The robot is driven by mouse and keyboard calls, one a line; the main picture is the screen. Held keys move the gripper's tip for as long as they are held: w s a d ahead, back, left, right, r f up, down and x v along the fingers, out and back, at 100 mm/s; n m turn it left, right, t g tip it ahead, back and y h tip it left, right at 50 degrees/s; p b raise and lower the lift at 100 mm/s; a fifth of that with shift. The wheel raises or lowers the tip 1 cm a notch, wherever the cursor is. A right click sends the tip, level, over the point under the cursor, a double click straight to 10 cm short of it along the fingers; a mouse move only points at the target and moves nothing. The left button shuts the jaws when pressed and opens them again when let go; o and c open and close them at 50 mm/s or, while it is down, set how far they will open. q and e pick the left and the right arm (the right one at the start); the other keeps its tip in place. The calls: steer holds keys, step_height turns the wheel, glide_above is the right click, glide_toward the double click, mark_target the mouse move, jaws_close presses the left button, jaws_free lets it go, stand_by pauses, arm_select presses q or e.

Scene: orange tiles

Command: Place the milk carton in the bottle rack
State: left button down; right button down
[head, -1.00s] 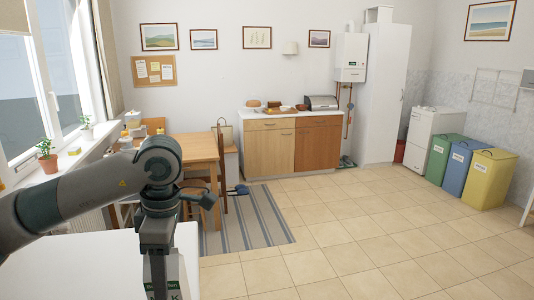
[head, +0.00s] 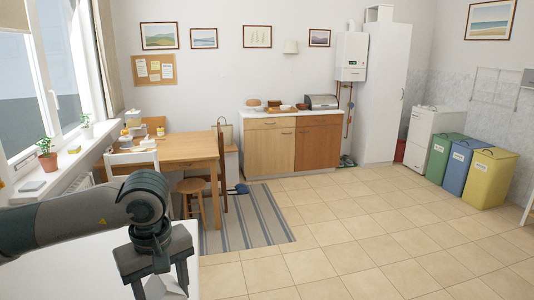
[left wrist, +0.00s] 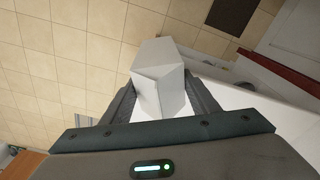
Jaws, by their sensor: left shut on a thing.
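My left gripper (head: 162,284) is at the bottom left of the head view, above a white surface. It is shut on the milk carton, whose pale top (head: 166,289) shows between the fingers at the picture's lower edge. In the left wrist view the white carton (left wrist: 160,80) sits between the two fingers (left wrist: 160,100), its plain faces toward the camera. Most of the carton is cut off in the head view. I cannot make out the bottle rack in either view. My right gripper is not in view.
The white surface (head: 70,265) fills the lower left. A wooden table (head: 185,150) with a stool (head: 192,190) and a chair stands beyond it. A striped rug (head: 250,220) lies on open tiled floor. Colored bins (head: 490,178) stand at right.

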arm_select(q)
steer(key=shift+s+f+m+t+h, duration=0.1)
steer(key=shift+s+f+m, duration=0.35)
steer(key=shift+m, duration=0.9)
steer(key=shift+s+f+m+t+h, duration=0.15)
steer(key=shift+f+m, duration=0.45)
steer(key=shift+m, duration=0.7)
steer(key=shift+s+f+m+t+h, duration=0.1)
steer(key=shift+s+f+m, duration=0.35)
steer(key=shift+m, duration=0.9)
steer(key=shift+w+f, duration=0.1)
steer(key=shift+f, duration=0.05)
stand_by(1.2)
stand_by(1.1)
